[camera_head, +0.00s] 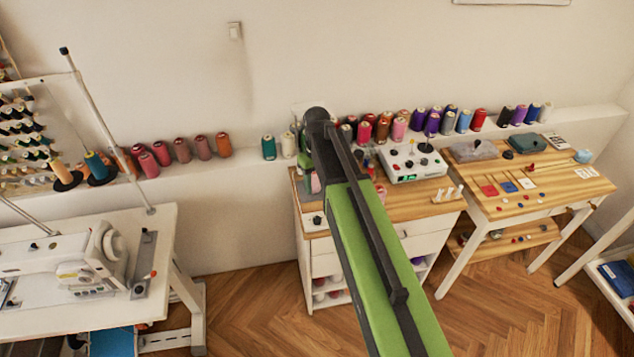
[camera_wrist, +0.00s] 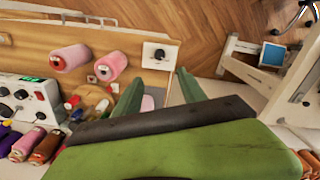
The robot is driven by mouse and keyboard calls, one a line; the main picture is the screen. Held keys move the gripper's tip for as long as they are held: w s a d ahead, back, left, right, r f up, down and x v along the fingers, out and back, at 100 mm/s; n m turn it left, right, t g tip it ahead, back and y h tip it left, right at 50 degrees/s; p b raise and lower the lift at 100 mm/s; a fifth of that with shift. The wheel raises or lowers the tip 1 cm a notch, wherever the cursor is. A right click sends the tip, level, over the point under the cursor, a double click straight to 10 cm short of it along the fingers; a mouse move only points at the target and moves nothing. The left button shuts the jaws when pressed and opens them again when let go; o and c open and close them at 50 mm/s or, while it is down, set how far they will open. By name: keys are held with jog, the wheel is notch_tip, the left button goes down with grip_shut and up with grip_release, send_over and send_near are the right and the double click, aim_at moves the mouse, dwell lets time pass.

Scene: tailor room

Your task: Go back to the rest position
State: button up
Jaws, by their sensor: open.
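My green and black arm rises from the bottom of the head view up to an elbow in front of the wall, over the wooden cabinet top (camera_head: 415,190). The fingers are over the edge of the wooden top, close to a small white box with a black knob (camera_wrist: 160,55).
A control box (camera_head: 410,161) with knobs sits on the cabinet. Rows of thread spools (camera_head: 463,121) line the wall ledge. A wooden table (camera_head: 530,195) stands at right, a sewing machine (camera_head: 75,262) on a white table at left. Parquet floor (camera_head: 250,305) between them is clear.

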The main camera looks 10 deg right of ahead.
jog(key=shift+f, duration=0.1)
jog(key=s+f+m+b, duration=0.2)
jog(key=s, duration=0.5)
jog(key=s+f+m+b, duration=0.2)
jog(key=s+b, duration=0.1)
jog(key=s, duration=0.4)
jog(key=shift+s+d+f, duration=0.15)
jog(key=shift+f, duration=0.2)
